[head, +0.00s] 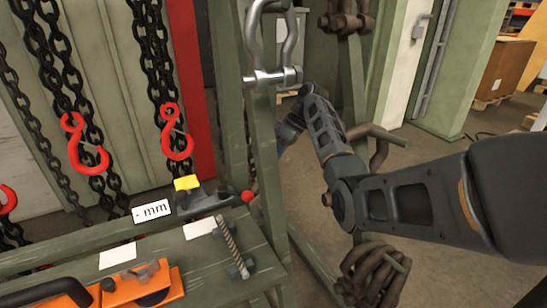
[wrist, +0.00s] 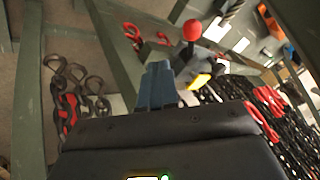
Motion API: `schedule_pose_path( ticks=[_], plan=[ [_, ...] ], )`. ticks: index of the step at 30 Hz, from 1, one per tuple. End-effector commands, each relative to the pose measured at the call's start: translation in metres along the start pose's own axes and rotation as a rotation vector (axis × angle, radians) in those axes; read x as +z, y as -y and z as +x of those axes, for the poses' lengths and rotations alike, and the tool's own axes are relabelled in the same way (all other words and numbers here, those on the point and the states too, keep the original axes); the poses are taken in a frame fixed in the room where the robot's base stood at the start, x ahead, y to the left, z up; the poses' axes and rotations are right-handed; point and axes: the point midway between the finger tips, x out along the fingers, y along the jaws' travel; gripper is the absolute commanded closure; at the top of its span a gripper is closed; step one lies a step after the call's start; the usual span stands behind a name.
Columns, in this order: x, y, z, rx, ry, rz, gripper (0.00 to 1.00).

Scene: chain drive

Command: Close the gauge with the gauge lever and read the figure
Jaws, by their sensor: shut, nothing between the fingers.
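The gauge (head: 205,203) is a dark grey body with a yellow block (head: 187,183) on top, sitting on the green bench. Its lever ends in a red ball (head: 247,197) pointing right, near a green post. In the wrist view the red ball (wrist: 192,30) stands beyond and right of my gripper (wrist: 158,70), with the yellow block (wrist: 199,81) below it. My gripper's fingers are together and empty, and look apart from the lever. In the head view the green post hides most of my gripper. No figure is readable on the gauge; a white tag (head: 152,211) reads "mm".
A bolt (head: 232,248) and white cards (head: 117,256) lie on the bench, with an orange tool (head: 150,285) at the front. Black chains with red hooks (head: 177,145) hang behind. A green post (head: 263,180) stands between my arm and the bench. A large shackle (head: 272,76) hangs above.

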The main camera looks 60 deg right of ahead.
Motion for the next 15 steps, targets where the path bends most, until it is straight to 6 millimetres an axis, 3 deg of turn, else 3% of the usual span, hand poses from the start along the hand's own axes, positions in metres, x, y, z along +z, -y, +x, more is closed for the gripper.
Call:
schedule_pose_path(
  ticks=[10, 15],
  plan=[
    [0.000, 0.001, 0.069, -0.002, 0.003, -0.001, 1.00],
    [0.002, 0.021, 0.081, 0.000, 0.002, -0.001, 1.00]
  ],
)
